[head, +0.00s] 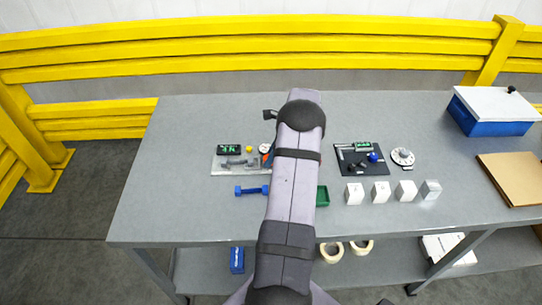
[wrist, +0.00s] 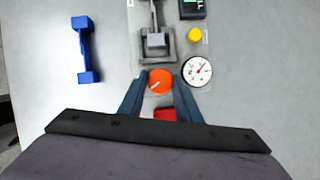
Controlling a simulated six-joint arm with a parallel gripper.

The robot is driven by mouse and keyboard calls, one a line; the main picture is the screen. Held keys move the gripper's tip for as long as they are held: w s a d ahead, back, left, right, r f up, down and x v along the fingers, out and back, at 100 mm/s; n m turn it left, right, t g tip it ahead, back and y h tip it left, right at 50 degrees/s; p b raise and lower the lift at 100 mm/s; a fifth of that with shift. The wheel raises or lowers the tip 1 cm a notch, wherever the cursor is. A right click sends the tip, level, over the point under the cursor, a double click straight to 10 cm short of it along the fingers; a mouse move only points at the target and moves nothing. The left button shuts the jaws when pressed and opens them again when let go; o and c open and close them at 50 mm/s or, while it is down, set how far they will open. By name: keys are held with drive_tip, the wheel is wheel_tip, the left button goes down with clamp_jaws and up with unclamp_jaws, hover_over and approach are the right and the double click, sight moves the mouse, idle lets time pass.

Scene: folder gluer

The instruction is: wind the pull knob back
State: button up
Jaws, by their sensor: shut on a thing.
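An orange round knob (wrist: 160,82) with a white pointer line sits between the two dark blue fingers of my gripper (wrist: 160,79) in the wrist view. The fingers are shut on it from both sides. A white dial gauge (wrist: 197,71) with a red needle is just right of the knob. A grey clamp-like fixture (wrist: 154,40) stands directly beyond it. A red piece (wrist: 165,114) shows between the fingers, on the near side of the knob. In the head view my arm covers most of the gripper and the knob.
A yellow button (wrist: 194,35) and a dark display (wrist: 192,9) are beyond the gauge. A blue dumbbell-shaped part (wrist: 84,48) lies to the left.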

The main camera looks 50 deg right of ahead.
drive_tip(key=n+g+y+b, duration=0.1)
drive_tip(key=n, duration=0.3)
drive_tip(key=shift+w+d, duration=0.15)
drive_tip(key=shift+n+g+y+b, duration=0.3)
drive_tip(key=shift+n+g+b, duration=0.25)
drive_tip(key=shift+n, duration=1.25)
drive_tip(key=shift+r, duration=0.1)
drive_tip(key=o, duration=0.8)
